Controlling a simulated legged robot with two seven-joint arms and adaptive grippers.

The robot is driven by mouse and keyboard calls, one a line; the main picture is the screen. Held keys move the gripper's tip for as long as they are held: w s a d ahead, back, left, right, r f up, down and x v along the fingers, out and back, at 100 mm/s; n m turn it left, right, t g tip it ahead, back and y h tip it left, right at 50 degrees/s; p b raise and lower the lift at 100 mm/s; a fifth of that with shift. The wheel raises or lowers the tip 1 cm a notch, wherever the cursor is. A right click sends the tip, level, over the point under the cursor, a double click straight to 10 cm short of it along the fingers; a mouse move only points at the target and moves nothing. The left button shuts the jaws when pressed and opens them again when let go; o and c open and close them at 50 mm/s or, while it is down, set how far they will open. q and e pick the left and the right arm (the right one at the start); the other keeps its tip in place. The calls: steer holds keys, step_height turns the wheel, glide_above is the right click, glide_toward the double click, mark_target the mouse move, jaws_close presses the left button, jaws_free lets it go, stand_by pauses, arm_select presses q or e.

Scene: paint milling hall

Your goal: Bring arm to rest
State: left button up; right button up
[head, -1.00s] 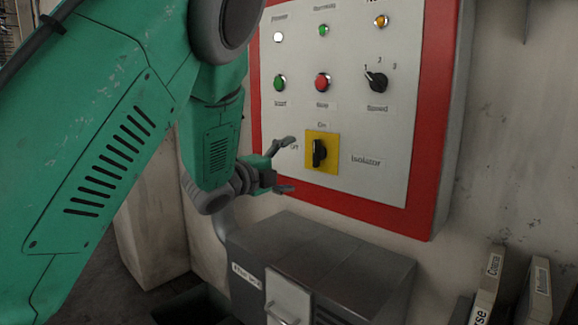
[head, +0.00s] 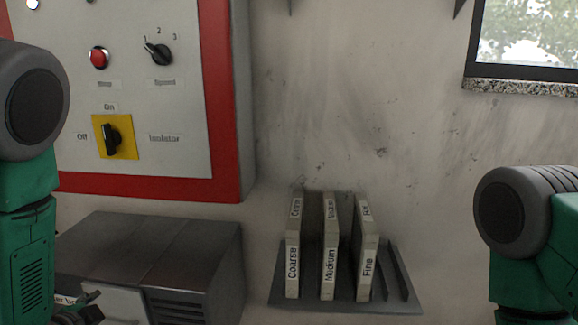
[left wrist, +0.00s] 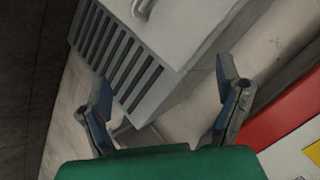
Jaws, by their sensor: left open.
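My left arm hangs at the left edge of the head view, its gripper (head: 84,308) low in the corner in front of the grey metal box (head: 195,245) and partly cut off. In the left wrist view the left gripper (left wrist: 164,80) is open, its two fingers wide apart with nothing between them. The box, with slots and a handle, lies beyond the fingers. My right arm (head: 515,212) shows at the right edge; its gripper is out of view.
A red-framed control panel (head: 190,110) is on the wall at left; its black isolator knob (head: 111,138) on a yellow plate stands roughly upright, toward On. A rack (head: 345,307) holds Coarse (head: 292,265), Medium (head: 329,265) and Fine (head: 367,265) pieces. A window (head: 530,32) is at upper right.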

arm_select(q)
steer(key=s+d+f+n+g, duration=0.2)
steer(key=s+f, duration=0.3)
steer(key=s, duration=0.4)
steer(key=s+d+f+n+g, duration=0.3)
steer(key=s+f, duration=0.3)
steer(key=s, duration=0.3)
steer(key=s+d+f+n+g, duration=0.3)
steer(key=s+f, duration=0.3)
steer(key=s, duration=0.4)
steer(key=shift+d+g+h, duration=0.3)
steer(key=shift+d+g, duration=0.35)
steer(key=shift+g, duration=0.05)
steer(key=shift+w, duration=0.2)
steer(key=shift+s, duration=0.1)
